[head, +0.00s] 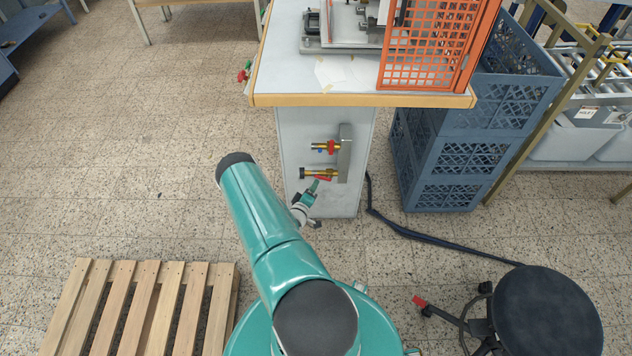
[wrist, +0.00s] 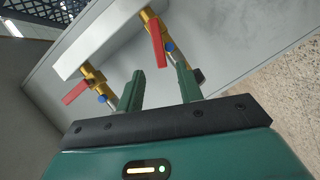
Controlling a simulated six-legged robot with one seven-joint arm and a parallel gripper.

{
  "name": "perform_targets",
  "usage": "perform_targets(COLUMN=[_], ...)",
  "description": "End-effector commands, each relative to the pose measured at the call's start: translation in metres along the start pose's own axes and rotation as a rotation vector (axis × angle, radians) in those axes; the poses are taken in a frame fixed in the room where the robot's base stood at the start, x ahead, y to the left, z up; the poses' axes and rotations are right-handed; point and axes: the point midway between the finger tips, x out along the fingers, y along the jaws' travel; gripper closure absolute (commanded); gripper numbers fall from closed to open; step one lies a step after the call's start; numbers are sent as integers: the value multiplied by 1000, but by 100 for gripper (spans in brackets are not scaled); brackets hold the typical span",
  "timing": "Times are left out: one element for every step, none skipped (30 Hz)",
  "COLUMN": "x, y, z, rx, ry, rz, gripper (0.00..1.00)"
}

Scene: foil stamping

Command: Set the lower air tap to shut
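The lower air tap (head: 309,173) is a brass valve with a red lever, on a grey bar at the bench's side panel. It also shows at upper middle in the wrist view (wrist: 149,27); its red lever (wrist: 157,45) lies roughly along the brass body, at a slight angle. The upper tap (head: 320,146) shows at left in the wrist view (wrist: 91,74), its red lever turned across the body. My gripper (head: 315,187) is just below the lower tap. In the wrist view my gripper (wrist: 159,82) is open and empty, its green fingers spread on either side of the lever's end.
The bench (head: 262,90) overhangs the panel, with an orange guard (head: 428,45) on top. Blue crates (head: 447,185) stand to the right, with a dark hose (head: 420,234) on the floor. A pallet (head: 140,300) lies left and a stool (head: 548,310) stands right.

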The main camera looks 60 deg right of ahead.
Motion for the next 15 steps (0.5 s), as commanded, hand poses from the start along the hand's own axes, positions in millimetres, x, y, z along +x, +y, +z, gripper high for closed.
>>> perform_targets(x=[10, 15, 22, 26, 31, 35, 38, 41, 44, 46, 47, 48, 48, 48, 48], y=[0, 0, 0, 0, -1, -1, -1, -1, -1, -1, -1, -1, -1, -1, -1], z=[0, 1, 0, 1, 1, 0, 0, 0, 0, 0, 0, 0, -1, -1, -1], rx=[3, 2, 2, 1, 1, 0, 1, 1, 1, 0, 0, -1, -1, -1, -2], ry=[-1, -1, 0, 0, 0, 0, 1, 1, 0, 1, 1, 2, 3, 3, 3], rz=[3, 3, 1, 1, 1, 0, 0, 0, -1, -1, -1, -1, -1, -2, -2], gripper=[64, 64, 64, 64, 64, 64, 64, 64, 64, 64, 64, 64, 64, 64, 64])
